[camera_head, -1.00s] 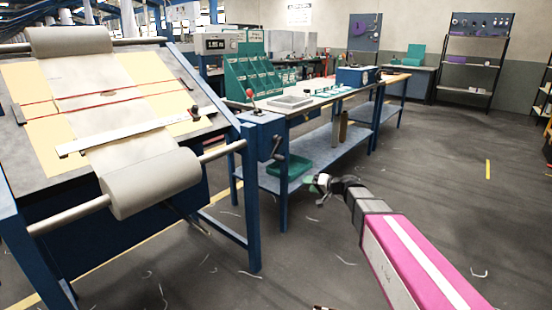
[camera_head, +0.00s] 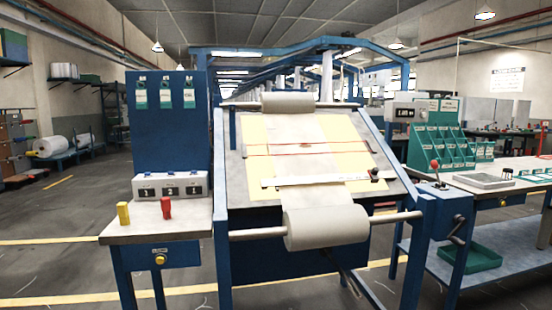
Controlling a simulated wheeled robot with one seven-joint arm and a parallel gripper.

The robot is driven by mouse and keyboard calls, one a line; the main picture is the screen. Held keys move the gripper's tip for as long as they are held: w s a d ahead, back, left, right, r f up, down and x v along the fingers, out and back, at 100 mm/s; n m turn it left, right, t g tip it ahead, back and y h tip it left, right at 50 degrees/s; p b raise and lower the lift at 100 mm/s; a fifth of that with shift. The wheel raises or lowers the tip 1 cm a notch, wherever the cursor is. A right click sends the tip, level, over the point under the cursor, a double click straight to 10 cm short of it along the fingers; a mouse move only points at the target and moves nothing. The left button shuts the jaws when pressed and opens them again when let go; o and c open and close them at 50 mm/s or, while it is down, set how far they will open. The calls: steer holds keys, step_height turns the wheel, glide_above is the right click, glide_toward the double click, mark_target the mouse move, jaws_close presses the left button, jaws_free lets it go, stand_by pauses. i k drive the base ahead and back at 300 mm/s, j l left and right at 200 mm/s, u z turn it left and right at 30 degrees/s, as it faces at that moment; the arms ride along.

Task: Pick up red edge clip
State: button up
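A small upright red piece (camera_head: 166,208), which looks like the red edge clip, stands on the light top of the small side table (camera_head: 150,228) at the left of the inspection frame. My gripper is not in view, and nothing of my arm shows now.
The blue-framed sloped board (camera_head: 262,140) with a cloth roll (camera_head: 325,228) stands right of the side table. The white numbered box (camera_head: 171,186) is behind the clips. A workbench (camera_head: 500,185) with a green tray (camera_head: 480,258) below is at right. Floor at left is open.

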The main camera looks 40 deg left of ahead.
mark_target(166, 207)
steer(key=u, duration=2.9)
steer(key=i+l+u, duration=0.1)
steer(key=i+l, duration=0.1)
